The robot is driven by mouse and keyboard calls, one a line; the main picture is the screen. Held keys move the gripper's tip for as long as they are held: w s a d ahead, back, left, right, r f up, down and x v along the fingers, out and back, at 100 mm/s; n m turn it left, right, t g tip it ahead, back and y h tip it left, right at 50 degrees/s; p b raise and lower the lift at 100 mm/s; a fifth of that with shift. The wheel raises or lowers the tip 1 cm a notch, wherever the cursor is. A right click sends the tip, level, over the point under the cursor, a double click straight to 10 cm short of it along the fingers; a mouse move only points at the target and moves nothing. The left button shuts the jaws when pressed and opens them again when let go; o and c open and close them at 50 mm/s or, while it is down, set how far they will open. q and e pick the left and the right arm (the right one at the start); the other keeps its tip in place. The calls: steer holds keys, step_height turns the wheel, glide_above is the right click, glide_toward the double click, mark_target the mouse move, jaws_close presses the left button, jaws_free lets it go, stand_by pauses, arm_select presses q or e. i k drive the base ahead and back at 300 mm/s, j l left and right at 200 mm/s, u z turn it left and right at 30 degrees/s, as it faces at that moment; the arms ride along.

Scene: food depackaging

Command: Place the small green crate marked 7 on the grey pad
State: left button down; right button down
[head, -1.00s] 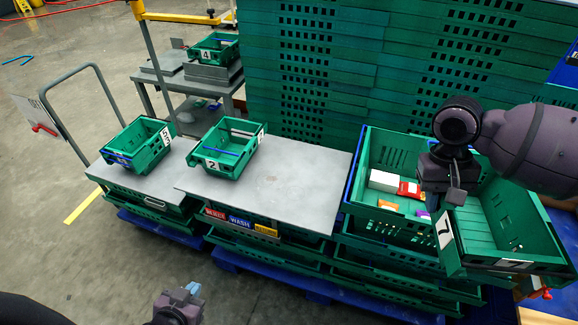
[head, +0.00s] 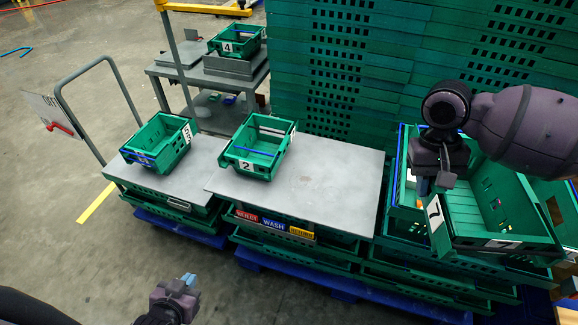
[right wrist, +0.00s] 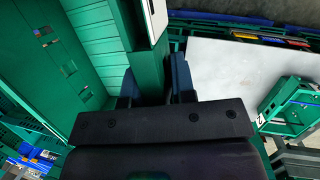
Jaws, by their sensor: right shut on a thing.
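The small green crate marked 7 (head: 490,215) hangs in the air at the right of the head view, in front of the large green crate stack. My right gripper (head: 437,180) is shut on its wall, on the left side near the white 7 label. In the right wrist view the fingers (right wrist: 155,88) straddle the crate's green wall (right wrist: 150,62). The grey pad (head: 340,185) lies left of the held crate; it also shows in the right wrist view (right wrist: 225,75). My left gripper (head: 182,290) is low at the bottom, away from everything; its jaw opening is unclear.
A green crate marked 2 (head: 258,147) stands on the left part of the pad; its right part is clear. Another crate (head: 157,143) stands on a grey top further left. A crate marked 4 (head: 237,40) is behind. A large open crate (head: 397,190) sits beside the pad's right edge.

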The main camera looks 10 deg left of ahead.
mark_target(335, 178)
steer(key=i+j, duration=0.15)
steer(key=j, duration=0.2)
steer(key=i+j, duration=0.15)
steer(key=j, duration=0.2)
steer(key=i+j+u, duration=0.1)
steer(key=i+j, duration=0.15)
